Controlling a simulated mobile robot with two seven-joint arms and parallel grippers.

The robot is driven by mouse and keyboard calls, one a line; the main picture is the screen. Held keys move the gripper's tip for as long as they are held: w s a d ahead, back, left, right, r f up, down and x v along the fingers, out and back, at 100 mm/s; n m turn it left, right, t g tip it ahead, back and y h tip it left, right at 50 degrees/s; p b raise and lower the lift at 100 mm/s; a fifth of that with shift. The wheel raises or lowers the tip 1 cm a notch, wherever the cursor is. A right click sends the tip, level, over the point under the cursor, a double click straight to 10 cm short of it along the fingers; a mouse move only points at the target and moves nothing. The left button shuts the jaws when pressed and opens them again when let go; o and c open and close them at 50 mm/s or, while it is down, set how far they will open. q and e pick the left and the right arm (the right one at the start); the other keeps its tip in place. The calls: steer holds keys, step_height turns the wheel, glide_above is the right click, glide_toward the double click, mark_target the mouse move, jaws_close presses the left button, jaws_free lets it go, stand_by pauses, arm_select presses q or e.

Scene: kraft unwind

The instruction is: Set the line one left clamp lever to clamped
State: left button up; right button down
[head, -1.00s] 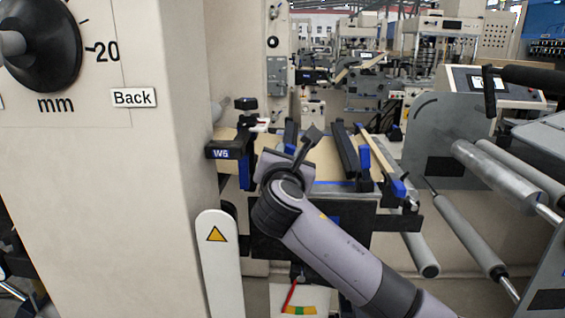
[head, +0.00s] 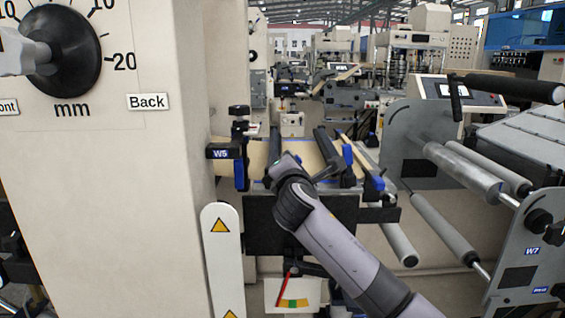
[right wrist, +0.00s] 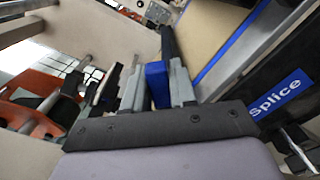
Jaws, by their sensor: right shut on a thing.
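My right gripper (right wrist: 157,92) is shut on a blue handle (right wrist: 157,72) in the right wrist view; it appears to be the left clamp lever. The handle sits between the two grey fingers, beside a dark bar (right wrist: 168,40). In the head view my right wrist (head: 287,168) is over the left side of the splice table (head: 325,207), hiding the fingers and most of the lever. The dark left clamp bar (head: 275,142) shows just behind it. My left gripper is out of view.
A bracket marked W5 (head: 223,152) stands left of the table beside the big cream machine column (head: 120,200). Grey rollers (head: 440,228) lie to the right. A white guard with warning triangles (head: 221,260) stands below left. A blue Splice label (right wrist: 280,93) is on the table edge.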

steer(key=shift+d+f+m+b, duration=0.25)
steer(key=shift+f+m+b, duration=0.4)
steer(key=shift+m, duration=0.7)
steer(key=shift+d+f+m+b, duration=0.2)
steer(key=shift+f+m+b, duration=0.45)
steer(key=shift+m, duration=0.65)
steer(key=shift+d+f+m+b, duration=0.25)
steer(key=shift+f+m+b, duration=0.4)
steer(key=shift+m, duration=0.7)
steer(key=shift+f, duration=0.15)
steer(key=c, duration=1)
jaws_free()
steer(key=shift+s, duration=0.1)
steer(key=s, duration=0.7)
steer(key=shift+a, duration=0.25)
